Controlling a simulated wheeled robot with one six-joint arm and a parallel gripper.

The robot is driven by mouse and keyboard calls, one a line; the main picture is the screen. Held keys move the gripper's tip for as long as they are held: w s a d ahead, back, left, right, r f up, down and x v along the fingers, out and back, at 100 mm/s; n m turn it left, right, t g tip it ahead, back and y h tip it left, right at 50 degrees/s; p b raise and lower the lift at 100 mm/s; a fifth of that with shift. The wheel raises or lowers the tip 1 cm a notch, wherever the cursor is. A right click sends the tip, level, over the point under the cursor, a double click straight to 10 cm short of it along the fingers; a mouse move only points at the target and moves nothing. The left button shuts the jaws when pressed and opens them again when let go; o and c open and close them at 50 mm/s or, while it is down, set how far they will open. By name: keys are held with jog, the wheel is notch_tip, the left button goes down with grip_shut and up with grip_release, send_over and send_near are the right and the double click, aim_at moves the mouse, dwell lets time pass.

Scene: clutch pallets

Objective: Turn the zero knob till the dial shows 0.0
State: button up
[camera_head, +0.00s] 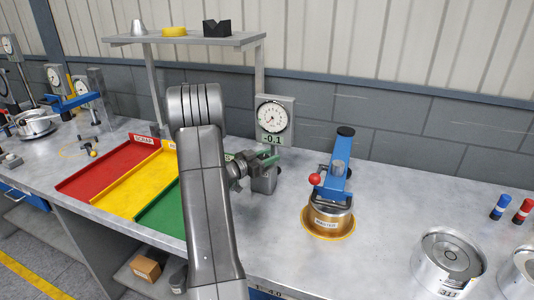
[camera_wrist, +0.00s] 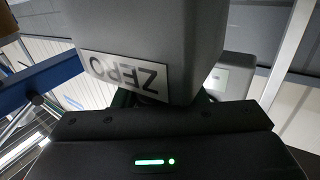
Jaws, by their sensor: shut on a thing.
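The dial gauge (camera_head: 273,116) stands on a grey block at the back of the bench, with a round white face. The readout (camera_head: 271,139) under it shows -0.1. My gripper (camera_head: 268,160) is at the gauge stand, just below the readout, and is shut on the zero knob. The knob itself is hidden by the fingers and the housing. In the wrist view, the grey housing with its ZERO label (camera_wrist: 124,76), upside down, fills the top middle, above my black gripper body (camera_wrist: 155,150).
Red (camera_head: 108,171), yellow (camera_head: 138,186) and green (camera_head: 165,214) trays lie left of my arm. A blue clamp (camera_head: 333,182) stands over a part on a yellow base (camera_head: 316,226) to the right. Metal drums (camera_head: 447,263) and blue and red pegs sit further right.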

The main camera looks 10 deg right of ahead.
jog(key=shift+s+m+g+h, duration=0.15)
jog(key=shift+m+g+h, duration=0.25)
jog(key=shift+m+g, duration=1)
jog(key=shift+s+m+g+h, duration=0.15)
jog(key=shift+m+g+h, duration=0.45)
jog(key=shift+g, duration=1.4)
jog(key=shift+m, duration=0.3)
jog(key=shift+r, duration=0.1)
jog(key=o, duration=1)
jog(key=shift+c, duration=0.2)
jog(key=a+b, duration=0.2)
jog(key=a, duration=1.1)
jog(key=shift+s+a+b, duration=0.15)
jog(key=shift+a+b, duration=0.15)
jog(key=shift+a, duration=0.05)
